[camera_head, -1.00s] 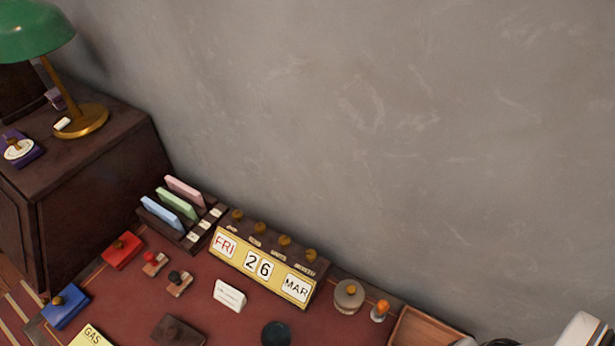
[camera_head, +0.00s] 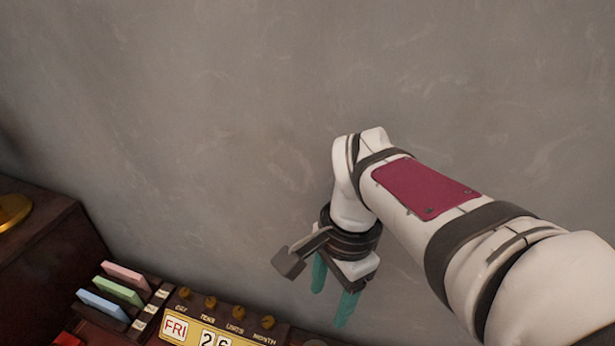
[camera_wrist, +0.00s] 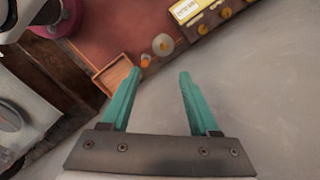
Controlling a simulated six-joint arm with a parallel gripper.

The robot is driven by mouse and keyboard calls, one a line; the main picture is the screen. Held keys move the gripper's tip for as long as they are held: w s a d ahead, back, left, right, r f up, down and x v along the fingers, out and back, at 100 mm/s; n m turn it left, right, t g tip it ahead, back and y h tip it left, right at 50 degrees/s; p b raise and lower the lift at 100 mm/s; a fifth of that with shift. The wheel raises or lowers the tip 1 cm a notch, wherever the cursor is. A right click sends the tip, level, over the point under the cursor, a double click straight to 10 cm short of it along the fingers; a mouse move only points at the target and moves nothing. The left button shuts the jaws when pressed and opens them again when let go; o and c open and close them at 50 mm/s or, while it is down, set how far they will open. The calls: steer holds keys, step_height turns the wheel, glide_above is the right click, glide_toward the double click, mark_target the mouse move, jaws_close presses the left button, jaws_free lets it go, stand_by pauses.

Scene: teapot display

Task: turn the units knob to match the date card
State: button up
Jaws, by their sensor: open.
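The yellow-fronted desk calendar (camera_head: 195,333) is cut off by the bottom edge of the head view. It shows FRI and the top of a two-digit number; its month is out of that view. Several brass knobs stand along its top. The units knob (camera_head: 237,312) is the third from the left, above the UNITS label. My gripper (camera_head: 329,308), with teal fingers, is open and empty to the right of the calendar, apart from the knobs. The wrist view shows the open fingers (camera_wrist: 160,72) and part of the calendar (camera_wrist: 186,10) beyond them. The date card is not identifiable in the current views.
A rack with pink, green and blue cards (camera_head: 118,290) stands left of the calendar. The wrist view shows a round grey item (camera_wrist: 163,45), a small orange-topped item (camera_wrist: 145,61) and a wooden tray (camera_wrist: 108,76). The grey wall (camera_head: 230,130) rises behind.

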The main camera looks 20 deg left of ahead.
mark_target(238, 311)
steer(key=w+a+f+m+h, duration=0.1)
steer(key=a+f+m, duration=0.1)
steer(key=a, duration=0.8)
steer(key=w+a+f+m, duration=0.1)
steer(key=w+a, duration=0.1)
steer(key=a, duration=0.7)
steer(key=shift+t, duration=0.3)
step_height(238, 311, down, 16)
steer(key=shift+s+a+f, duration=0.1)
steer(key=shift+s, duration=0.05)
jaws_close()
